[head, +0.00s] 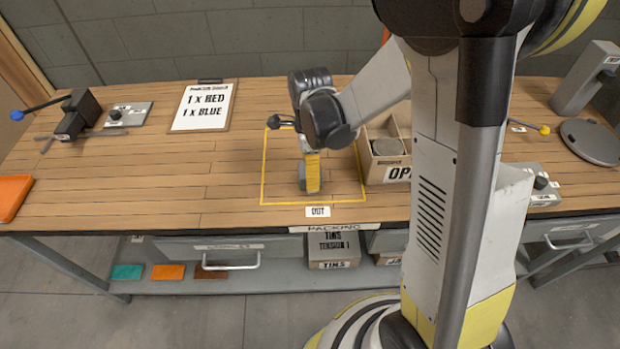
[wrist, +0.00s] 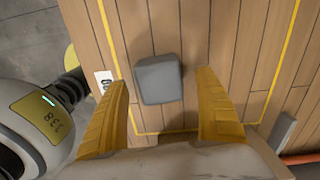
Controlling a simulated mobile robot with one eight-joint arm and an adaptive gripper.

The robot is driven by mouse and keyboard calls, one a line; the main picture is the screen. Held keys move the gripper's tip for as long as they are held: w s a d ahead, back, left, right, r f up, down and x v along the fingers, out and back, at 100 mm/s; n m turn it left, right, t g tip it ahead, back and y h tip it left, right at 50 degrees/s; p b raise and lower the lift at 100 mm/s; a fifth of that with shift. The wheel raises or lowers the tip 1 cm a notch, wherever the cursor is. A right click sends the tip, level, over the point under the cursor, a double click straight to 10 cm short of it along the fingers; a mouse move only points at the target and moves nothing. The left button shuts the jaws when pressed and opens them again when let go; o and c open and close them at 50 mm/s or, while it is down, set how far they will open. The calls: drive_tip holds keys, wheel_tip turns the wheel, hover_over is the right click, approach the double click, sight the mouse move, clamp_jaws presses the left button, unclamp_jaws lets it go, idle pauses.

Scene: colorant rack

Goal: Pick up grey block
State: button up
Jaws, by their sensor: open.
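The grey block (wrist: 159,80) sits on the wooden table inside the yellow taped square. In the wrist view it lies between and just beyond the two yellow fingers of my gripper (wrist: 162,98), which are open on either side, with gaps to both. In the head view my gripper (head: 312,180) points down inside the square. The grey block (head: 302,183) shows there only in part, beside and behind the yellow finger, which hides the rest.
The open box (head: 385,172) stands just right of the square, with a grey round item in it. A label card (head: 318,211) lies at the square's front edge. A sign (head: 203,107) lies at the back left.

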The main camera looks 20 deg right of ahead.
drive_tip(key=shift+f, duration=0.6)
drive_tip(key=c, duration=1)
drive_tip(key=shift+o, duration=0.2)
